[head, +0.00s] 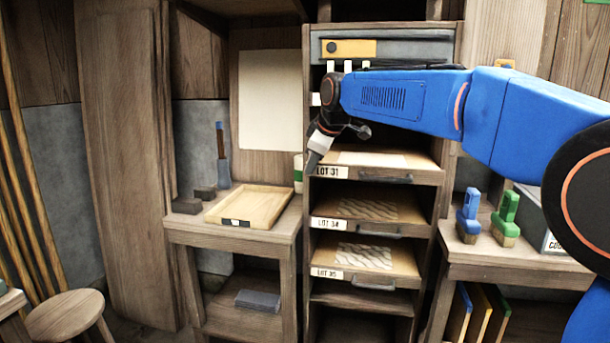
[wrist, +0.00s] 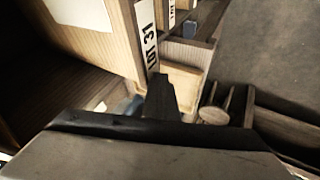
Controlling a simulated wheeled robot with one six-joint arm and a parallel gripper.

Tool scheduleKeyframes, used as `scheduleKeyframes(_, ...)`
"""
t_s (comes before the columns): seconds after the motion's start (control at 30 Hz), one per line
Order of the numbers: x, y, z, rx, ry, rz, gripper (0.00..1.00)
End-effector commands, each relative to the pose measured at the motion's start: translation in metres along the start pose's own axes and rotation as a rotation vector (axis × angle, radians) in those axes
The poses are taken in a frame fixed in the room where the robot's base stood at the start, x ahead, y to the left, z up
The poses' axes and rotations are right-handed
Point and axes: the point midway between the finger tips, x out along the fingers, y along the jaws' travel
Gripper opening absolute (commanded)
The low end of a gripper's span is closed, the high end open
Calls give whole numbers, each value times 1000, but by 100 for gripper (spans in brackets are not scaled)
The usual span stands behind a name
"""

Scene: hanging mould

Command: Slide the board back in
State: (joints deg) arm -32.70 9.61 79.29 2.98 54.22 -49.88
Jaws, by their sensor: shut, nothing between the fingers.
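Several boards sit one above another in a wooden rack (head: 448,110). The upper visible board (head: 372,159) has a pale panel, a dark handle and a label reading LOT 31 (head: 330,172); that label also shows in the wrist view (wrist: 148,38). Below it are the LOT 34 board (head: 365,210) and the LOT 35 board (head: 362,258), with textured panels. My gripper (head: 313,165) is shut and empty, tip down, at the left front end of the LOT 31 board; in the wrist view its fingers (wrist: 161,95) are beside the label. I cannot tell whether they touch.
A side table (head: 285,228) at left holds a wooden tray (head: 250,206), dark blocks and a brush. A stool (head: 68,314) stands at lower left. A right bench (head: 500,255) holds a blue and a green brush. My arm hides part of the rack's upper slots.

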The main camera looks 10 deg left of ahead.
Motion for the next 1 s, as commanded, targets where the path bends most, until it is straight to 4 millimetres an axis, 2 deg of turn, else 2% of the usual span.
scheduleKeyframes(0.03, 7, 12, 1, 2, -2, 1, 0)
scheduleKeyframes(0.2, 20, 38, 0, 2, 0, 1, 0)
scheduleKeyframes(0.4, 28, 54, 0, 0, 0, 1, 0)
scheduleKeyframes(1.0, 31, 62, 0, 0, 2, 8, 0)
